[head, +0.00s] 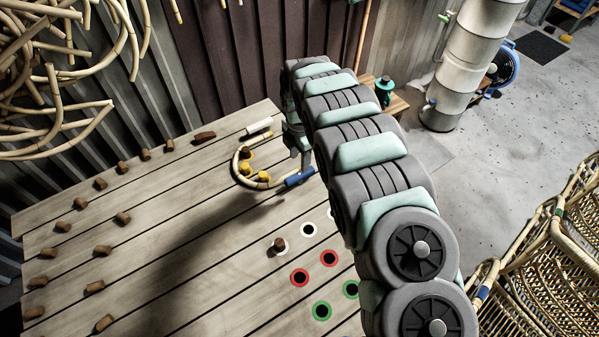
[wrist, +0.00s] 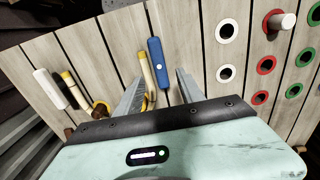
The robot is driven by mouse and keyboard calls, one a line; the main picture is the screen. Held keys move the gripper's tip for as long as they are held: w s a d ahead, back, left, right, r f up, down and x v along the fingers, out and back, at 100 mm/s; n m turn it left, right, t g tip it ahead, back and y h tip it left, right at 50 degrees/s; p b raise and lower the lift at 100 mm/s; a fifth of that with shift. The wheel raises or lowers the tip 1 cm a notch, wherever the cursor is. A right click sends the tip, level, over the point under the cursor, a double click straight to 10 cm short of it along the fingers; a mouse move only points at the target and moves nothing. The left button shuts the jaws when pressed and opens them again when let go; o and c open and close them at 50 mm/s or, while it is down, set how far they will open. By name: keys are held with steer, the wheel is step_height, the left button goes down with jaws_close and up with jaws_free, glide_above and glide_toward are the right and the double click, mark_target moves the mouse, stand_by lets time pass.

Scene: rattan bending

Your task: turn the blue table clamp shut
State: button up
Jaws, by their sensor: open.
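The blue table clamp (head: 300,177) is a blue bar at the near end of a bent rattan pole (head: 240,176) on the slatted table. In the wrist view the blue clamp (wrist: 155,55) lies beside the pole's pale end (wrist: 147,75). My gripper (head: 304,160) is pointed down close to the clamp. In the wrist view my gripper (wrist: 160,78) is open, with one finger on each side of the clamp and pole end. No contact with the clamp can be made out. My gripper's body hides the nearer part of the pole.
Ringed holes (head: 300,277) and one brown peg (head: 279,245) are nearby. Several brown pegs (head: 123,218) stand at left. The table's (head: 185,240) middle is mostly clear.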

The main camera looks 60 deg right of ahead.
mark_target(300, 174)
step_height(300, 174, down, 7)
steer(key=shift+f+b, duration=0.2)
steer(key=shift+b, duration=0.2)
jaws_close()
stand_by(0.5)
